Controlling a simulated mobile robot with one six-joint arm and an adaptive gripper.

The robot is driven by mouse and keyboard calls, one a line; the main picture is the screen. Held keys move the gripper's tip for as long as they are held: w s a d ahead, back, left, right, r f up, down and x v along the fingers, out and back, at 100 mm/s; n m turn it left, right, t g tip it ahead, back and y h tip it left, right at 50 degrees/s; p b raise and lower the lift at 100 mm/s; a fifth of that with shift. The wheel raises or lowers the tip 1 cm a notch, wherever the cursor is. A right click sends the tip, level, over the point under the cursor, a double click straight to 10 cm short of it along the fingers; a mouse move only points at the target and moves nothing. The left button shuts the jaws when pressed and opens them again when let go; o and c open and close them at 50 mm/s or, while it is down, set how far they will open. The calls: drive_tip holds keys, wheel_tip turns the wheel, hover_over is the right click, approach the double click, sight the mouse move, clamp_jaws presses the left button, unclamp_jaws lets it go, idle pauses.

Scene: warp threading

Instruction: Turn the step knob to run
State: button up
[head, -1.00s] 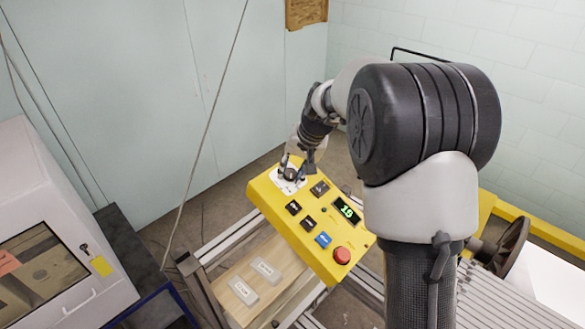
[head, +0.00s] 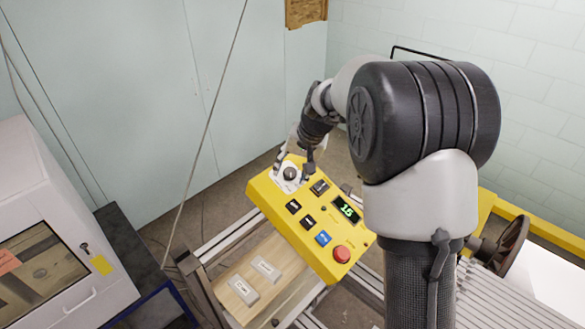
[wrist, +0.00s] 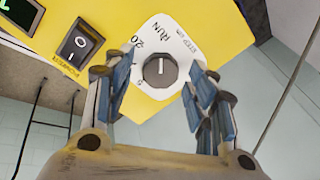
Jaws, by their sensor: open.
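The step knob (head: 289,174) is a dark round knob on a white dial plate at the far corner of the yellow control panel (head: 262,190). In the wrist view the knob (wrist: 160,72) has a white line pointing up the picture. RUN and 20 are printed above it; I cannot tell exactly which mark the line meets. My gripper (head: 294,169) is over the dial. In the wrist view its blue-padded fingers stand open, one on each side of the knob, with a clear gap to it.
The panel also carries a lit green display (head: 347,210), dark switches, a blue button (head: 323,239) and a red mushroom button (head: 342,254). A power rocker (wrist: 80,43) is close to the left finger. Two pale blocks (head: 266,268) lie on a wooden board below.

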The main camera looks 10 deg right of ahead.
drive_tip(key=v, duration=1.2)
